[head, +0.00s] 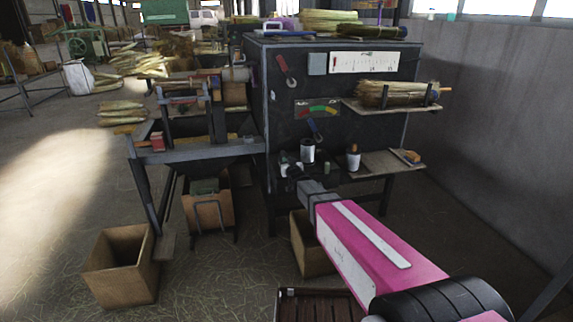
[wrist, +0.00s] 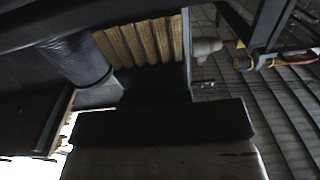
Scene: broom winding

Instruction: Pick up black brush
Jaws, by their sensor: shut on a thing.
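My arm reaches to the dark work cabinet, and my gripper (head: 292,173) is at its front, left of a white container with a dark top (head: 308,152). The gripper is shut on a small dark thing. Its shape is too small and too shaded to tell in the head view, so I cannot say for sure that it is the black brush. In the wrist view a pale body with a broad dark front edge (wrist: 165,120) fills the lower middle and hides the jaw tips. No brush shows clearly there.
The dark cabinet (head: 345,72) carries a shelf with a broom bundle (head: 392,94) and a lower board (head: 378,164). A second white container (head: 353,161) stands beside that board. A metal bench (head: 190,152) is left. An open cardboard box (head: 122,265) is on the floor.

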